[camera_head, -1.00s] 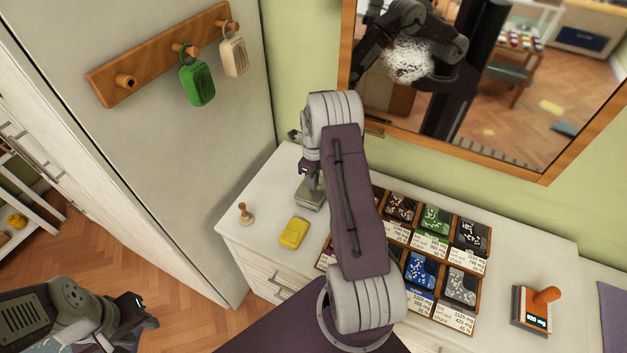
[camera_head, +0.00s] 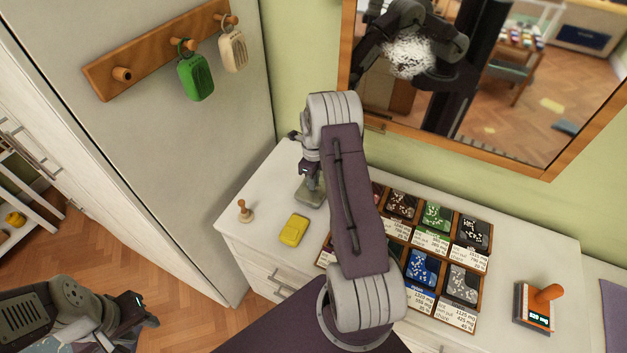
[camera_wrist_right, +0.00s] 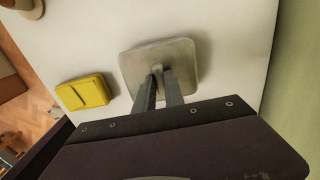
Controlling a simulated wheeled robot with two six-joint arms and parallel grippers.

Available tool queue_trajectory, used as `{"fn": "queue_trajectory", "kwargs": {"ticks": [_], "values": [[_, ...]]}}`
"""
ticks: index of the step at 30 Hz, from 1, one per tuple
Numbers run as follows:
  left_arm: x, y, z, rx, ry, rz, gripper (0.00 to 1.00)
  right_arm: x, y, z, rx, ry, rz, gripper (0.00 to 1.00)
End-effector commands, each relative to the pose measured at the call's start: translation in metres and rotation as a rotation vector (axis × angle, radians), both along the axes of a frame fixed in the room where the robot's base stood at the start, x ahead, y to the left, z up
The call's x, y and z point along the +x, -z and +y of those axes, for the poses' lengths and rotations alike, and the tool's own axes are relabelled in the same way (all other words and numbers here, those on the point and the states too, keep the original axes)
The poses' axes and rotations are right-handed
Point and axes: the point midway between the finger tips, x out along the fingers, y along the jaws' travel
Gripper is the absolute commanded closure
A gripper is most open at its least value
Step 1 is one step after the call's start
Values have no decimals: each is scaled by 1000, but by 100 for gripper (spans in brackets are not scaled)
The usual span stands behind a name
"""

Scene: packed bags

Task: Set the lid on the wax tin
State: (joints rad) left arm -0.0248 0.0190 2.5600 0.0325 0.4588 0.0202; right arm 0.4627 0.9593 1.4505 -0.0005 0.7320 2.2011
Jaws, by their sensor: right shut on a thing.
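A grey, square metal lid (camera_head: 309,195) is at the far left part of the white counter. It fills the upper middle of the right wrist view (camera_wrist_right: 185,57), seen from above. My right gripper (camera_head: 313,181) points down over it, and its two fingers (camera_wrist_right: 158,75) are shut on the small knob at the lid's middle. I cannot make out a separate wax tin; whatever is under the lid is hidden by it. My left gripper (camera_head: 142,310) hangs over the floor at lower left, away from the counter; its jaw opening is unclear.
A yellow block (camera_head: 293,229) lies close to the lid and also shows in the wrist view (camera_wrist_right: 84,93). A wooden-handled stamp (camera_head: 245,211) stands near the counter's left edge. Trays of small packets (camera_head: 437,218) lie right of my right arm. A mirror (camera_head: 480,80) hangs behind.

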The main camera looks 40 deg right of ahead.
Motion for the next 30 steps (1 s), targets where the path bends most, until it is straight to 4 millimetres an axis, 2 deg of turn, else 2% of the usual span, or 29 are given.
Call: {"fn": "queue_trajectory", "kwargs": {"ticks": [4, 5, 7, 18, 20, 27, 30], "values": [[0, 3, 0, 0, 0, 0, 64, 0, 4, 0, 0, 0, 0, 100], [0, 2, 0, 0, 0, 0, 64, 0, 3, 0, 0, 0, 0, 81], [0, 2, 0, 0, 0, 0, 64, 0, 3, 0, 0, 0, 0, 62], [0, 2, 0, 0, 0, 0, 64, 1, -2, 0, -1, 0, -2, 61], [0, 3, 0, 0, 0, 0, 64, 1, -12, -1, -1, 0, -4, 61], [0, 7, 0, 0, 0, 0, 64, 1, -64, 0, -2, 0, -5, 61], [0, 7, 0, 0, 0, 0, 64, 0, -79, 0, -1, 0, -2, 61]]}}
